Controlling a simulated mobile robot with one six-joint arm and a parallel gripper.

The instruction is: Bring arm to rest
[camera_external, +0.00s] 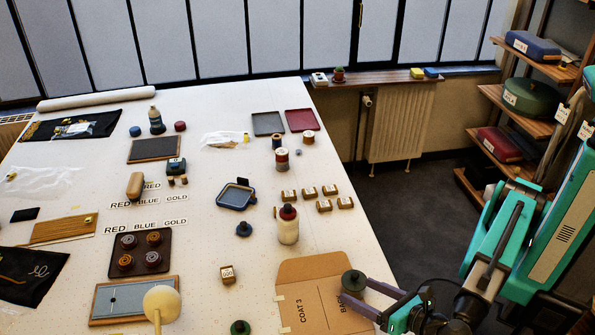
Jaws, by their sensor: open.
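My gripper (358,291) is at the lower right, over the table's (205,265) right edge and beside a brown cardboard folder marked COAT 3 (298,291). Its two purple-grey fingers are spread apart. A dark green round spool (353,280) shows right at the fingertips, over the folder's right part. I cannot tell whether the fingers touch it or whether it rests on the folder. My teal arm reaches in from the right side of the picture.
A white bottle with a dark red cap (288,227) stands behind the folder, near several small wooden blocks (324,206). A dark tray with round coils (140,253) lies to the left. Shelves (538,66) stand at the far right. Open dark floor (410,205) lies right of the table.

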